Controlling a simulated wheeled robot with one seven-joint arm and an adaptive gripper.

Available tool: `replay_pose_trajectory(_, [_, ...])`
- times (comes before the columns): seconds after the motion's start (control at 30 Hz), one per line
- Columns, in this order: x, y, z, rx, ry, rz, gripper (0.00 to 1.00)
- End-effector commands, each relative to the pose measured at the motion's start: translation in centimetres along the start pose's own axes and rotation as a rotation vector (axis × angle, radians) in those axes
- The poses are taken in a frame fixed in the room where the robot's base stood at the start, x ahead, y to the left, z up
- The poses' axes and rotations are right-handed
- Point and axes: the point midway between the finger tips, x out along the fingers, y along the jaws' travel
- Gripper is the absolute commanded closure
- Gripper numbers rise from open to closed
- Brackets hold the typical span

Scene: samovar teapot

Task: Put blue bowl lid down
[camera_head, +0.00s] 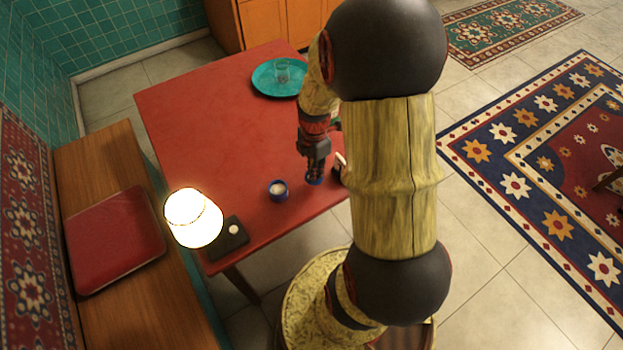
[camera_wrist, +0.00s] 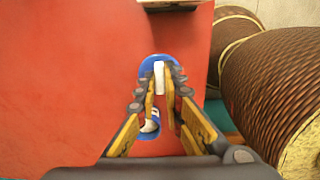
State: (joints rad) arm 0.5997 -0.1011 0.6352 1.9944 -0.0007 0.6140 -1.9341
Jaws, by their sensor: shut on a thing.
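My gripper (camera_head: 315,168) points down over the red table near its right edge. In the wrist view my gripper (camera_wrist: 163,88) is shut on the upright white part of the blue bowl lid (camera_wrist: 147,68). The lid's blue rim also shows just below the fingertips in the head view (camera_head: 314,180). The lid is at or just above the table; I cannot tell if it touches. A small blue bowl (camera_head: 278,190) with a pale inside stands open on the table, left of the lid and apart from it.
The red table (camera_head: 210,130) is largely clear at left. A teal tray (camera_head: 266,85) with a glass (camera_head: 282,73) stands at the back. A lit lamp (camera_head: 193,217) is at the front left corner. A pale and dark object (camera_head: 340,166) is close right of my gripper, partly hidden.

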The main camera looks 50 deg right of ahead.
Motion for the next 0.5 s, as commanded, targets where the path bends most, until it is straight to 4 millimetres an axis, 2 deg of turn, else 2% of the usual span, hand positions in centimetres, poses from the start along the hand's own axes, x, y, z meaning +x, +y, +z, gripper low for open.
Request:
replay_pose_trajectory(0.17, [0.8,0.7,0.0,-0.001,0.0,0.001,1.0])
replay_pose_trajectory(0.27, [1.8,1.4,-0.1,-0.002,0.0,-0.001,1.0])
replay_pose_trajectory(0.4, [4.0,1.2,-0.1,0.0,0.001,-0.002,1.0])
replay_pose_trajectory(0.5, [4.5,1.3,-0.1,0.0,-0.001,0.001,1.0])
